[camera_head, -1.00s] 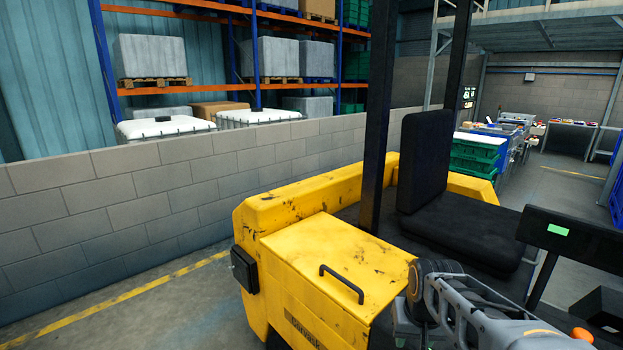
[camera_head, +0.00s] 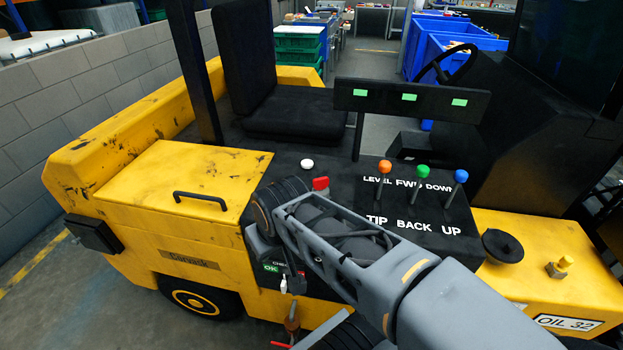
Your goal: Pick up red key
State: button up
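A small red piece (camera_head: 320,183), which looks like the red key, stands on the black control panel of the yellow forklift, just behind my grey arm link. Its lower part is close to the arm's edge and its exact shape is too small to tell. My arm reaches in from the lower right across the front of the panel, with its black joint left of the red piece.
Orange, green and blue levers (camera_head: 422,172) rise from the panel (camera_head: 440,205). A white knob (camera_head: 307,163) is left of them. The yellow hood (camera_head: 180,180) has a black handle. A black seat (camera_head: 290,113) and blue bins (camera_head: 450,45) are behind. Floor is open at lower left.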

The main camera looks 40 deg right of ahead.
aim_at(321, 184)
jog(key=u, duration=0.05)
jog(key=k, duration=1)
jog(key=u, duration=1)
jog(key=i, duration=0.85)
jog(key=z, duration=1.95)
jog(key=i, duration=0.5)
jog(key=u, duration=0.05)
